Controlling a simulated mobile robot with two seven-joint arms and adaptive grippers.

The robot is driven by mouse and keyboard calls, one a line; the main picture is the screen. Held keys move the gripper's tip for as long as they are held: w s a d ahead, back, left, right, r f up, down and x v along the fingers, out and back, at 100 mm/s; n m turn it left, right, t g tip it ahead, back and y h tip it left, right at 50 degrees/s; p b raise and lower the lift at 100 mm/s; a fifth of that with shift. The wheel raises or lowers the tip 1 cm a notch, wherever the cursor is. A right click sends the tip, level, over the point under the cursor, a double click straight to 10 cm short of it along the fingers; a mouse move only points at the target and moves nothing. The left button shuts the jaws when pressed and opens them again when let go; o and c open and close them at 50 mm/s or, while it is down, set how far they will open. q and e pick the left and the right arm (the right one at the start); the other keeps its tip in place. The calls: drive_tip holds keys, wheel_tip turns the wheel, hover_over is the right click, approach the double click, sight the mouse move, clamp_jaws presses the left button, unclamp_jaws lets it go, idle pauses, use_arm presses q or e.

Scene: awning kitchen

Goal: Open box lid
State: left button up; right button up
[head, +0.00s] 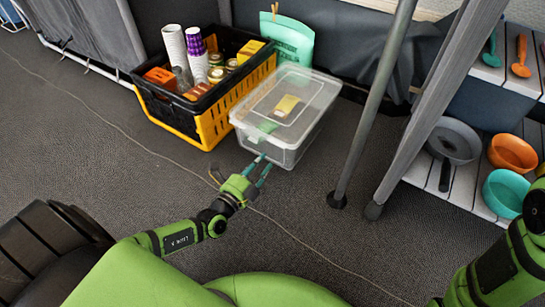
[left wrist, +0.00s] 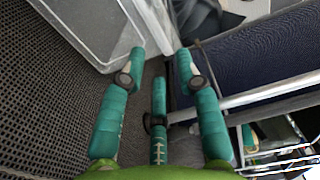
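A clear plastic box (head: 292,157) stands on the floor, right of a black and yellow crate. Its translucent lid (head: 312,88) lies flat on top and looks closed. Something yellow and something green show through it. My left gripper (head: 263,168) is at the box's near side, below the lid rim. Its teal fingers are spread and empty. In the left wrist view, the box (left wrist: 88,25) is at the upper left, close to the left fingertip of my left gripper (left wrist: 160,62); I cannot tell if they touch. My right gripper is out of view; only my right arm shows.
The crate (head: 212,128) holds cups, cans and orange and yellow packs. A teal bag (head: 290,40) stands behind the box. A grey metal pole (head: 372,110) and table leg stand to the right, near shelves with pans and bowls (head: 512,152). The carpet in front is clear except a thin cable.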

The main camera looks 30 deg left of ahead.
sight(278, 142)
use_arm(q)
drive_tip(key=w, duration=0.2)
drive_tip(key=w+b, duration=0.1)
drive_tip(key=w, duration=0.1)
drive_tip(key=w+b, duration=0.1)
drive_tip(key=w, duration=0.2)
drive_tip(key=shift+d, duration=0.25)
clamp_jaws()
